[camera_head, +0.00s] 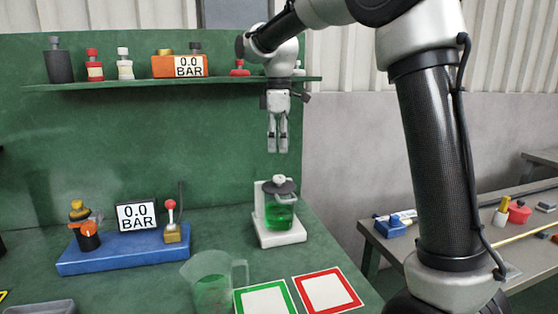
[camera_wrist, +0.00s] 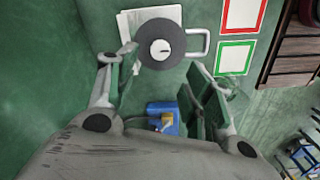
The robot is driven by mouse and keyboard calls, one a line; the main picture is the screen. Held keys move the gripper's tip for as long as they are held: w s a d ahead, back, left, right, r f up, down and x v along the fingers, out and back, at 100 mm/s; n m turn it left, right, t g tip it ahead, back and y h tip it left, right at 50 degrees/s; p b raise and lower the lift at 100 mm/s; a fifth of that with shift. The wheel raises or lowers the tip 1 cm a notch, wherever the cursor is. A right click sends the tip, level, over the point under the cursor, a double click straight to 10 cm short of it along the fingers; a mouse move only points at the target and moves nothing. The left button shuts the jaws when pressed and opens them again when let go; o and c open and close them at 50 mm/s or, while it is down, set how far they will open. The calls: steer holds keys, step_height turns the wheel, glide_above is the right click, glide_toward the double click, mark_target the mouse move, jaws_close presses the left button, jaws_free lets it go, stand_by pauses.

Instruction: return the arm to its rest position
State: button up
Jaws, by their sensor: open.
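My gripper (camera_head: 278,148) hangs from my raised arm with its fingers pointing down. It is in front of the green back panel, near the right end of the shelf (camera_head: 240,80). Its fingers are spread and empty in the wrist view (camera_wrist: 160,62). Below it, with a gap, a jar of green liquid (camera_head: 279,215) with a dark lid and pale knob stands on a white base (camera_head: 280,238). In the wrist view the round dark lid (camera_wrist: 160,46) shows beyond the fingers, with a handle at its right.
The shelf carries several bottles and an orange gauge box (camera_head: 165,66). The bench holds a blue gauge unit (camera_head: 120,256), a clear pitcher (camera_head: 212,285), a green-framed card (camera_head: 264,300) and a red-framed card (camera_head: 328,290). A side table (camera_head: 390,245) is at right.

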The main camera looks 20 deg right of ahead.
step_height(320, 180, up, 3)
steer(key=shift+f, duration=0.2)
step_height(320, 180, down, 5)
steer(key=s+d+m, duration=0.1)
steer(key=s+m, duration=0.2)
steer(key=m, duration=0.2)
steer(key=s+d+f+m+t, duration=0.1)
steer(key=s+d+m, duration=0.3)
steer(key=s, duration=0.9)
steer(key=s+d+f+m+t, duration=0.1)
steer(key=s+d+m+t, duration=0.2)
steer(key=s+d, duration=0.7)
steer(key=s+m, duration=0.1)
steer(key=s, duration=0.3)
steer(key=shift+s+f+m, duration=0.15)
steer(key=shift+s+m, duration=0.1)
steer(key=shift+m, duration=0.05)
steer(key=shift+c, duration=0.2)
